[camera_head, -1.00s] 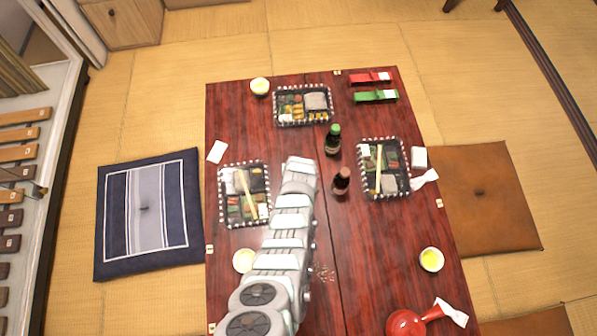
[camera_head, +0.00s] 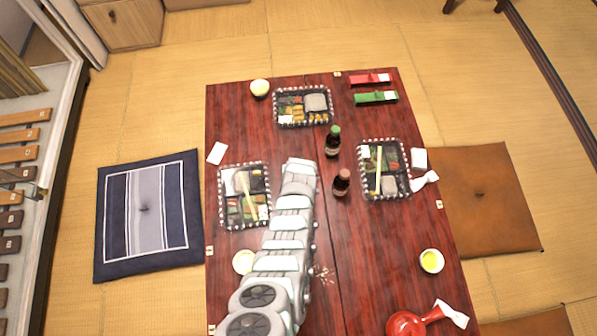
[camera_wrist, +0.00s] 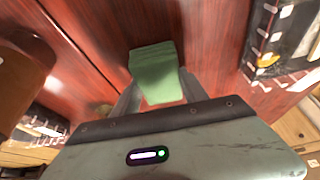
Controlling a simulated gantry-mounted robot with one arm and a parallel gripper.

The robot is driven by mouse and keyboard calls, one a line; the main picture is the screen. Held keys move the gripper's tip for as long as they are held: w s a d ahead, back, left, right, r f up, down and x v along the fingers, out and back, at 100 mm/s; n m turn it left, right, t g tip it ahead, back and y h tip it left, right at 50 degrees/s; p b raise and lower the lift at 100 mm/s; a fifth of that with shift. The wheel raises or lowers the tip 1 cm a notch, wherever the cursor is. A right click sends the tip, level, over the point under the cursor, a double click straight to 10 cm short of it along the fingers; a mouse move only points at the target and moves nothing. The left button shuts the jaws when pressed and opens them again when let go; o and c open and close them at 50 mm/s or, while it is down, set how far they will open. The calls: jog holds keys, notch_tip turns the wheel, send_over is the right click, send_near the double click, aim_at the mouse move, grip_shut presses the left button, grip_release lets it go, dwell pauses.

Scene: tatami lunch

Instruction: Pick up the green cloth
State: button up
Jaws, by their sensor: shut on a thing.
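The green cloth (camera_wrist: 155,70) shows in the wrist view as a folded, pale green piece between the fingers of my gripper (camera_wrist: 155,92). The fingers are shut on it, one at each side, and its far end sticks out beyond them over the dark red table (camera_wrist: 203,25). I cannot tell whether the cloth touches the table. In the head view my arm covers both the gripper's fingers and the cloth.
Two brown bottles (camera_head: 333,142) (camera_head: 341,182) stand just right of my arm. Lunch trays lie left (camera_head: 222,215), far (camera_head: 276,120) and right (camera_head: 408,180). A red pot (camera_head: 404,324) stands near right.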

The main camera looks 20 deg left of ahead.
jog(key=shift+r, duration=0.1)
notch_tip(320, 180, up, 20)
jog(key=p, duration=0.7)
jog(key=o, duration=0.8)
jog(key=c, duration=0.6)
jog(key=shift+c, duration=0.2)
